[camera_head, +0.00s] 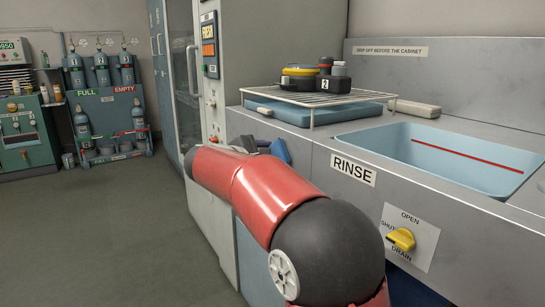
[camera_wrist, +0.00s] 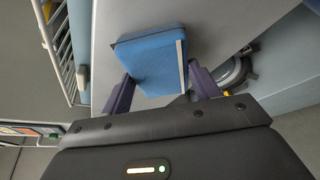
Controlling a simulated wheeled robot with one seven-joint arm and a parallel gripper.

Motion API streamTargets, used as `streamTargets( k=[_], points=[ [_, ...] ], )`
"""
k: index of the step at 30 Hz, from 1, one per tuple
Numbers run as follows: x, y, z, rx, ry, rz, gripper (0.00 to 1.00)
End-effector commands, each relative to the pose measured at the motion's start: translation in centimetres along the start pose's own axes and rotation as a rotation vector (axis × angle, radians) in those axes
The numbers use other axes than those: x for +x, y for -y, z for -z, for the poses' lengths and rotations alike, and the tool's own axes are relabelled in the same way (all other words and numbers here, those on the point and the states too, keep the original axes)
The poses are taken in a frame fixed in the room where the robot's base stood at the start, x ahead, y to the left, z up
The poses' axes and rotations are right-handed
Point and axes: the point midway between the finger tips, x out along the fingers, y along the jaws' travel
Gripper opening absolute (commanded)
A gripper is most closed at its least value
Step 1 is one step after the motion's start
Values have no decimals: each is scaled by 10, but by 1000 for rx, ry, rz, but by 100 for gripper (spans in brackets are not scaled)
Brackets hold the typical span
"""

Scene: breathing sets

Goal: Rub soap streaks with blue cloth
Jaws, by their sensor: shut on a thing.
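A blue cloth (camera_wrist: 150,58), looking like a thick folded pad with a pale strip along its right edge, sits between the two purple fingers of my gripper (camera_wrist: 162,88) in the wrist view. The fingers are shut on it from both sides. Behind it is a plain grey surface. In the head view my red arm reaches to the front of the grey sink counter (camera_head: 300,150), and its end is mostly hidden, with only small dark and blue parts showing. I cannot make out any soap streaks in either view.
A light-blue sink basin (camera_head: 440,150) with a red line is at the right. A wire rack (camera_head: 310,97) holding yellow and black parts stands over a blue tray (camera_head: 285,112). A yellow drain knob (camera_head: 401,239) is on the front. The floor at the left is clear.

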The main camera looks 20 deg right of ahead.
Motion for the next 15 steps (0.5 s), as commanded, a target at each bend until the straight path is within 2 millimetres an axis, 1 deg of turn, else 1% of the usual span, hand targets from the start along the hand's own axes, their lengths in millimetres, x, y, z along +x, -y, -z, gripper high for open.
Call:
streamTargets(
  k=[1,6,12,15],
  points=[
    [4,-4,-1,0,6,1,43],
    [6,-5,3,1,7,1,43],
    [7,-4,2,1,9,1,43],
    [4,-4,4,1,9,1,43]
  ],
)
